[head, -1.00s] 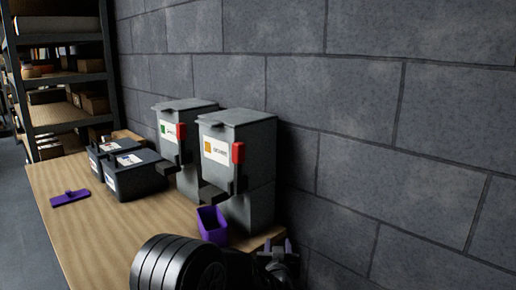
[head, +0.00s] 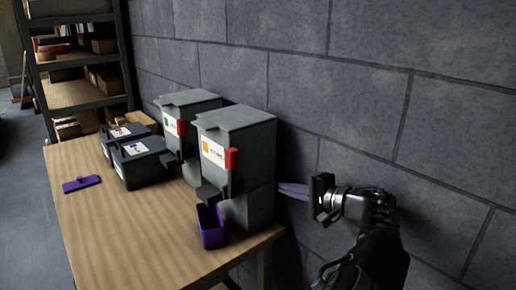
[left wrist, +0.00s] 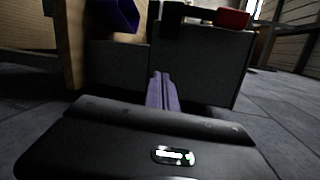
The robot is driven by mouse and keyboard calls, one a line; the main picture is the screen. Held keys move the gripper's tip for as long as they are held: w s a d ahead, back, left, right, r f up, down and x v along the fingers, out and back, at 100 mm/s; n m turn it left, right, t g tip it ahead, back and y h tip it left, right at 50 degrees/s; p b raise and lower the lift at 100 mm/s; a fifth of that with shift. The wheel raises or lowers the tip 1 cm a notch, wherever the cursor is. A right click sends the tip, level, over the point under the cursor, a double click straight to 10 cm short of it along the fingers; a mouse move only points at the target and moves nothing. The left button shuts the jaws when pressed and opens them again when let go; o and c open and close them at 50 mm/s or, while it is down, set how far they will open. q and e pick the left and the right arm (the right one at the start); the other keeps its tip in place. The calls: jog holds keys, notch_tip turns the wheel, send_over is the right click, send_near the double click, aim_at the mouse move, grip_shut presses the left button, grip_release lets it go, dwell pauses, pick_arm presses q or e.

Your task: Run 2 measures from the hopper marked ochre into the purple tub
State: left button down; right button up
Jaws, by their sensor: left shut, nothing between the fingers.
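The near grey hopper (head: 240,145) bears a label with an ochre square (head: 207,147); its lettering is too small to read surely. A red lever (head: 232,158) sits on its front edge. The purple tub (head: 212,232) stands upright on the table below its spout (head: 208,192); its inside is dark. My left gripper (head: 280,190) is shut and empty, beside the hopper's right side near the wall. In the left wrist view, its purple fingers (left wrist: 160,90) point toward the grey hopper body (left wrist: 205,65), with the tub (left wrist: 118,14) and red lever (left wrist: 232,18) at the top.
A second grey hopper (head: 192,103) with a green-marked label stands behind. Two dark bins (head: 143,168) with labels sit farther left. A purple flat piece with a handle (head: 82,184) lies at the table's left. The wooden table (head: 130,235) is clear in front. A block wall (head: 400,120) runs close behind.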

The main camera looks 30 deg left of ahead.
aim_at(233, 174)
pick_arm(q)
notch_tip(233, 174, up, 8)
jog(key=s+d+n+g+y, duration=0.1)
jog(key=d+n+y, duration=0.1)
jog(key=shift+s+r+y, duration=0.2)
jog(key=shift+s+y, duration=0.2)
pick_arm(e)
jog(key=shift+w+d+r, duration=0.15)
jog(key=shift+w+r, duration=0.2)
